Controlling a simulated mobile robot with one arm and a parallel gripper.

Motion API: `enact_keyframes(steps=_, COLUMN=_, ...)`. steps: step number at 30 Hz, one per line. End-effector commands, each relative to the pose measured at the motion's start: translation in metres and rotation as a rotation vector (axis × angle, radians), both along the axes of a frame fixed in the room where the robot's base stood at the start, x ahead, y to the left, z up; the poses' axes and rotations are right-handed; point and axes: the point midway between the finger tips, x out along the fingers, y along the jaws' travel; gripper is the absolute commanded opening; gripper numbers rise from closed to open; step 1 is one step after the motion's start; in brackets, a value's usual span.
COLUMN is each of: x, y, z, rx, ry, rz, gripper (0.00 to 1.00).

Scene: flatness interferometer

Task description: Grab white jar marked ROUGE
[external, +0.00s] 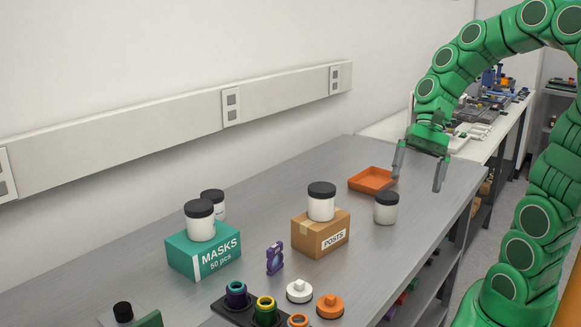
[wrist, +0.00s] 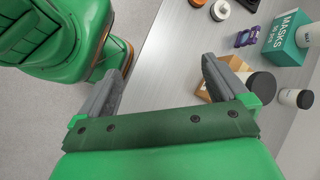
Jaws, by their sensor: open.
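Several white jars with black lids show; no ROUGE marking is readable on any of them. One jar (external: 201,228) stands on the teal MASKS box (external: 186,263), and another (external: 220,210) is partly hidden behind it. A third jar (external: 321,208) stands on the cardboard POSTS box (external: 306,239). Another jar (external: 385,212) stands on the bench right of that box. My gripper (external: 417,182) is open and empty, pointing down above the bench's right side, up and right of this last jar. In the wrist view, a black jar lid (wrist: 261,85) lies beyond the right finger.
An orange tray (external: 371,180) lies on the grey bench behind the jars. A purple part (external: 275,258), a white knobbed disc (external: 299,291), an orange one (external: 330,306) and a dark rack with coloured rings (external: 265,311) occupy the front. The bench's right edge is near my arm.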

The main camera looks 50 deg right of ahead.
Motion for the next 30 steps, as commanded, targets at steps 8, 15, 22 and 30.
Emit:
enact_keyframes(steps=8, x=0.045, y=-0.041, z=0.004, rx=0.205, ry=0.090, rz=-0.368, gripper=1.00)
enact_keyframes(steps=15, x=0.078, y=-0.095, z=0.008, rx=0.400, ry=0.168, rz=-0.682, gripper=1.00)
enact_keyframes(steps=22, x=0.093, y=-0.146, z=0.010, rx=0.560, ry=0.230, rz=-0.908, gripper=1.00)
enact_keyframes(steps=30, x=0.099, y=-0.195, z=0.010, rx=0.706, ry=0.284, rz=-1.089, gripper=1.00)
